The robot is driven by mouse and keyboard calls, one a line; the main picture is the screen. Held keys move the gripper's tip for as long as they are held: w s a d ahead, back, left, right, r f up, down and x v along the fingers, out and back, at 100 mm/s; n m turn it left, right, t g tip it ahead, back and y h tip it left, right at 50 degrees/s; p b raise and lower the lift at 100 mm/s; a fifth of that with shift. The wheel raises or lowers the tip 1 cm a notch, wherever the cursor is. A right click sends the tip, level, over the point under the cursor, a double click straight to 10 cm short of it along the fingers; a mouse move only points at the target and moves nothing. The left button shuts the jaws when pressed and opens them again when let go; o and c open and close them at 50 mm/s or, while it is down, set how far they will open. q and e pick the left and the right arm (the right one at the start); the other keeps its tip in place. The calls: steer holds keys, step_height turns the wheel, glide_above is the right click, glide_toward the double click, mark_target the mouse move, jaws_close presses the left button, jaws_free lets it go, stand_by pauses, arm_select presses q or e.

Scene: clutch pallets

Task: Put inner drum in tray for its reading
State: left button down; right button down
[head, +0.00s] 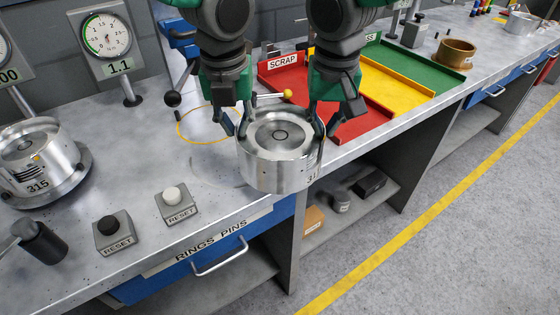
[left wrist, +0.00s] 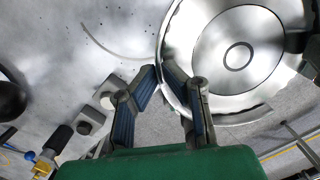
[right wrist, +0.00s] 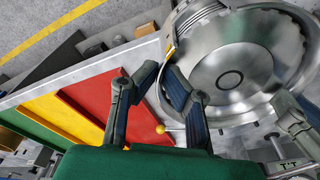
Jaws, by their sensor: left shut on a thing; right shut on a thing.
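The metal inner drum (head: 280,172) is held between my two grippers over the bench's front edge. It is upright, with a toothed rim and a partly hidden number on its side. My left gripper (head: 238,128) is shut on the left of its rim, and my right gripper (head: 322,128) on the right. The drum also fills the upper right of the left wrist view (left wrist: 232,85) and the right wrist view (right wrist: 240,60). The red SCRAP tray (head: 350,128) lies behind it to the right, beside the yellow tray (head: 393,86) and the green tray (head: 425,70).
A gauge marked 1.1 (head: 105,38) stands behind a yellow ring outline (head: 182,134) on the bench. Another drum, marked 315 (head: 35,160), sits on a stand at left. Black (head: 112,230) and white (head: 174,204) reset buttons stand in front. A brown ring (head: 456,53) lies beyond the trays.

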arm_select(q)
steer(key=shift+w+a+r, duration=0.1)
steer(key=shift+a, duration=0.05)
arm_select(e)
steer(key=shift+a+r, duration=0.1)
steer(key=shift+a, duration=0.15)
steer(key=shift+d, duration=0.1)
